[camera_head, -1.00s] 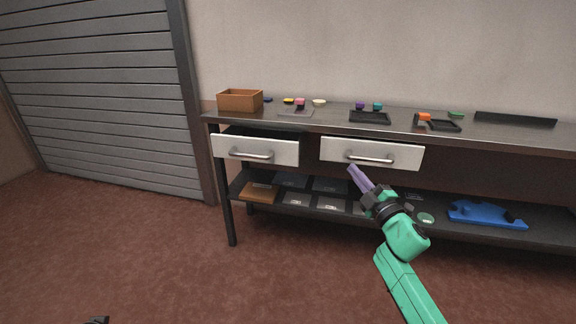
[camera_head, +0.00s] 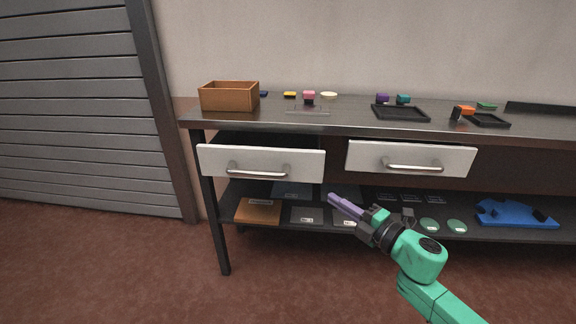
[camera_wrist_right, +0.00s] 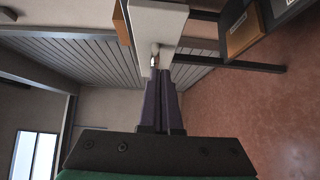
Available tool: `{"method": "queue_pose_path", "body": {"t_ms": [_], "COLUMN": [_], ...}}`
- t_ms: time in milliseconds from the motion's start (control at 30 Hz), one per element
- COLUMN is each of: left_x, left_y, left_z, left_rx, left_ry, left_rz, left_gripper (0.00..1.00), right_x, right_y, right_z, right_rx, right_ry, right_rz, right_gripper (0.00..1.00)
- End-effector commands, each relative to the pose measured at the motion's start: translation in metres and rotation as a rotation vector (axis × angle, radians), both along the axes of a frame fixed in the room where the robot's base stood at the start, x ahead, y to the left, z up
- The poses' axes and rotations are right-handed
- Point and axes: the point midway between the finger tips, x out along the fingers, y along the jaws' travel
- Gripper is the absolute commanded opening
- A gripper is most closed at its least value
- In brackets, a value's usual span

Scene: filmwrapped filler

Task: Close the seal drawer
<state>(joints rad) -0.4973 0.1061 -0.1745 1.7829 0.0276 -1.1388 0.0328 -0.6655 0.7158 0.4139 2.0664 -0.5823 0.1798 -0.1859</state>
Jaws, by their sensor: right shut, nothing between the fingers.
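Two white drawer fronts with metal bar handles hang under the steel bench top. The left drawer (camera_head: 300,166) stands out from the bench, with a dark gap showing above its front. The right drawer (camera_head: 435,158) sits closer under the bench edge. No label shows which one is the seal drawer. My right gripper (camera_head: 333,199) is shut and empty, its purple fingers pointing left, below the gap between the drawers and in front of the lower shelf. In the right wrist view the fingertips (camera_wrist_right: 161,74) point toward a white drawer front (camera_wrist_right: 158,20) and its handle (camera_wrist_right: 155,50). Contact is not clear.
The bench top (camera_head: 345,122) holds a brown box (camera_head: 229,97), black trays (camera_head: 401,113) and small coloured blocks. The lower shelf (camera_head: 385,225) carries flat packets and a blue piece (camera_head: 515,213). A grey shutter (camera_head: 75,110) is at left. Floor in front is clear.

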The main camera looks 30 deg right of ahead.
Motion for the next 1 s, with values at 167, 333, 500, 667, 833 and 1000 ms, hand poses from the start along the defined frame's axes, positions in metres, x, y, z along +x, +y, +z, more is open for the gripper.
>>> {"method": "queue_pose_path", "body": {"t_ms": [167,333,500,667,833,1000], "left_x": [0.001,0.006,0.008,0.009,0.009,0.009], "left_y": [-0.002,-0.006,-0.008,-0.009,-0.010,-0.010], "left_z": [0.005,0.022,0.038,0.049,0.059,0.062], "left_rx": [-0.005,-0.013,-0.018,-0.023,-0.026,-0.026], "left_ry": [0.000,-0.008,-0.009,-0.013,-0.015,-0.013], "left_rz": [-0.002,-0.007,-0.011,-0.014,-0.017,-0.018], "left_gripper": [0.93,0.93,0.93,0.93,0.93,0.93], "right_x": [0.014,0.049,0.081,0.109,0.127,0.131], "right_y": [0.004,0.011,0.017,0.015,0.002,0.000], "right_z": [-0.001,-0.001,0.000,-0.001,-0.001,-0.002], "right_rx": [-0.001,-0.005,-0.002,-0.003,-0.001,0.000], "right_ry": [-0.002,-0.005,-0.005,-0.003,0.000,0.001], "right_rz": [0.003,0.002,-0.001,-0.004,-0.003,-0.001], "right_gripper": [0.00,0.00,0.00,0.00,0.00,0.00]}}
